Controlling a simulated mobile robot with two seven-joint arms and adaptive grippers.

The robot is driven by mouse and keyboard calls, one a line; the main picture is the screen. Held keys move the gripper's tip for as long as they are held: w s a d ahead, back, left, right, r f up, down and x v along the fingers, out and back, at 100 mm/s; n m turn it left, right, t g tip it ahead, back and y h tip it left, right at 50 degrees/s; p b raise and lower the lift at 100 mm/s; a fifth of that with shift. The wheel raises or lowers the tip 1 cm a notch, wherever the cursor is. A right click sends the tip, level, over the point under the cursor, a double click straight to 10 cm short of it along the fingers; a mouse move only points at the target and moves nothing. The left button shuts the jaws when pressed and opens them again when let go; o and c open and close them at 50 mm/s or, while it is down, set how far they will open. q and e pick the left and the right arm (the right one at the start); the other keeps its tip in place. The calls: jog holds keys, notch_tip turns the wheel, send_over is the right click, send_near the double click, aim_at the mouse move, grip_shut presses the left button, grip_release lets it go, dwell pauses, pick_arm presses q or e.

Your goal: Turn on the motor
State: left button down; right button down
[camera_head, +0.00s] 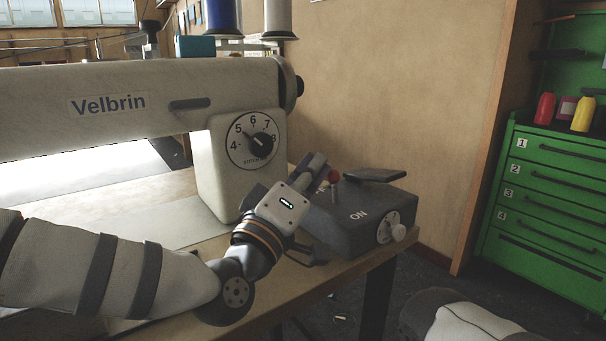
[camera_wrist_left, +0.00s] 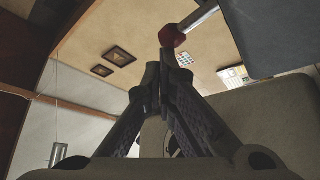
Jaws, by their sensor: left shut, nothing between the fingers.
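The motor box (camera_head: 352,212) is a dark grey unit at the right end of the sewing table, with "ON" printed on its top. A lever with a red knob (camera_head: 334,175) stands on it. In the left wrist view the red knob (camera_wrist_left: 172,37) sits on a pale stem that runs to the dark box (camera_wrist_left: 270,35). My left gripper (camera_head: 318,168) is shut and empty, close to the knob on its left in the head view. In the left wrist view its fingertips (camera_wrist_left: 165,68) appear just below the knob; whether they touch is unclear. My right gripper is out of view.
The white sewing machine (camera_head: 130,90) marked "Velbrin" stands left of the box, with a numbered dial (camera_head: 252,138). A flat dark plate (camera_head: 375,174) overhangs the box, and a round pale knob (camera_head: 398,232) is on its side. A green drawer cabinet (camera_head: 550,190) stands at the right.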

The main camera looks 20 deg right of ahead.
pick_arm(q)
jog(key=shift+s+d+m+g+h, duration=0.15)
jog(key=shift+s+m+h, duration=0.25)
jog(key=shift+m, duration=0.3)
jog(key=shift+s+d+m+g+h, duration=0.1)
jog(key=shift+s+m+g+h, duration=0.05)
jog(key=shift+m+h, duration=0.45)
jog(key=shift+s+d+r, duration=0.1)
jog(key=shift+s+d, duration=0.05)
jog(key=shift+s, duration=0.2)
jog(key=s+a, duration=0.8)
jog(key=a, duration=0.2)
jog(key=shift+s+f, duration=0.25)
